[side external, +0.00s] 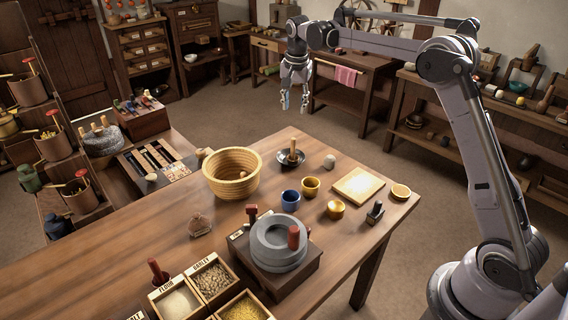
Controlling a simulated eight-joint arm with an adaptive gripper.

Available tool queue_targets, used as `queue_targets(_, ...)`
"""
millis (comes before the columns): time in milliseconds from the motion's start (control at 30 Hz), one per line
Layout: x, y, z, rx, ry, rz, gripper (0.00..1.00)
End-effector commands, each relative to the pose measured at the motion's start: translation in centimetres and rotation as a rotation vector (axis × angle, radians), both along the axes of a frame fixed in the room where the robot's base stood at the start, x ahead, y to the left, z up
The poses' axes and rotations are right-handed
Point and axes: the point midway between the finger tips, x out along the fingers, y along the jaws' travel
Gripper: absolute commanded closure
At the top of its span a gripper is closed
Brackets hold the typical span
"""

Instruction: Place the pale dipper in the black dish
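The black dish (281,161) is shallow and round and stands at the far side of the wooden table, right of the ribbed basket. An upright brown wooden peg-like piece (293,150) stands in it or just behind it; I cannot tell which. I cannot single out the pale dipper with certainty. A small pale rounded piece (243,175) shows inside the basket, and a pale spoon-like piece (151,177) lies by the tool tray at left. My gripper (294,106) hangs fingers down, high beyond the table's far edge, open and empty, apart from everything.
Grain boxes (212,281) stand at the front. The table's left part is mostly clear. Shelves and benches line the walls.

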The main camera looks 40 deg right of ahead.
Motion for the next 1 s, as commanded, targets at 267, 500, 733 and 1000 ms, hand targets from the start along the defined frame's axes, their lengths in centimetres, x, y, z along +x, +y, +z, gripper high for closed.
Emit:
queue_targets(267, -6.4, 4.3, 4.8, -0.04, -0.083, 0.259, 0.62)
queue_targets(500, -12.9, 7.4, 6.4, -0.089, -0.156, 0.474, 0.62)
queue_targets(733, -19.7, 9.9, 5.7, -0.151, -0.226, 0.673, 0.62)
queue_targets(1000, -27.1, 12.3, 2.2, -0.237, -0.306, 0.894, 0.62)
